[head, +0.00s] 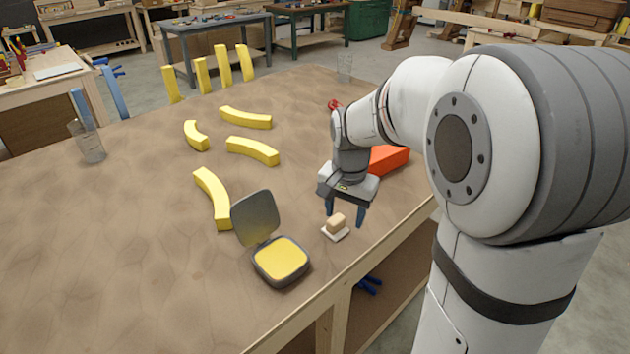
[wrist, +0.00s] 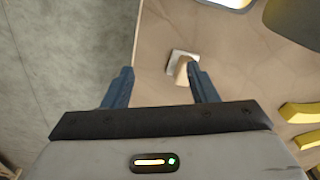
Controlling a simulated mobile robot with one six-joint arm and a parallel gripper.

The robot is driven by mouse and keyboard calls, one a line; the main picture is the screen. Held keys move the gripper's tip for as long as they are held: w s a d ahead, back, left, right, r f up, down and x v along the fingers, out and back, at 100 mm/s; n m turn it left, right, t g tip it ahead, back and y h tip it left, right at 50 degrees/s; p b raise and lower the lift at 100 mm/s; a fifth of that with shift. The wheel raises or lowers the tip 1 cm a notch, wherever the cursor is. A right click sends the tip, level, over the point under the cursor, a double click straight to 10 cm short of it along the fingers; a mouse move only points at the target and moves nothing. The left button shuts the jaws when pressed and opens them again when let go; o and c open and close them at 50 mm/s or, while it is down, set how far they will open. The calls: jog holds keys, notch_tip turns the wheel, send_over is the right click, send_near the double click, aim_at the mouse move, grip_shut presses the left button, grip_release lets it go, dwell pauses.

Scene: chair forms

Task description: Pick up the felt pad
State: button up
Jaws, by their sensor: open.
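A small tan block (head: 336,220) sits on a thin white square pad (head: 334,234) near the table's front edge. Which of the two is the felt pad I cannot tell for sure. My gripper (head: 346,212) is open and empty, pointing down just above and slightly right of the block. In the wrist view the tan block (wrist: 182,72) and the white square (wrist: 173,57) lie by the right fingertip, which hides part of the block. The gap between the fingers (wrist: 160,70) shows mostly bare table.
A hinged form with a yellow seat (head: 281,259) and upright grey back (head: 255,216) stands left of the block. Several yellow curved pieces (head: 212,197) lie farther left. An orange block (head: 389,158) is behind my gripper. A glass (head: 88,142) stands at far left. The table edge is close.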

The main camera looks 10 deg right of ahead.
aim_at(336, 219)
jog(key=w+m, duration=0.1)
jog(key=w, duration=0.1)
jog(key=w+f+m+p, duration=0.1)
jog(key=w, duration=0.1)
jog(key=w+f+m, duration=0.1)
jog(key=w, duration=0.2)
jog(key=shift+a+f+g, duration=0.1)
jog(key=shift+f+g, duration=0.15)
jog(key=shift+g, duration=0.15)
jog(key=shift+w+f+m+p, duration=0.2)
jog(key=shift+w+m+p, duration=0.05)
jog(key=shift+m+p, duration=0.05)
jog(key=f, duration=0.2)
jog(key=f+p, duration=0.1)
jog(key=f, duration=0.4)
jog(key=shift+w+d+f, duration=0.2)
jog(key=shift+d+f, duration=0.05)
jog(key=shift+f, duration=0.15)
jog(key=shift+c, duration=0.2)
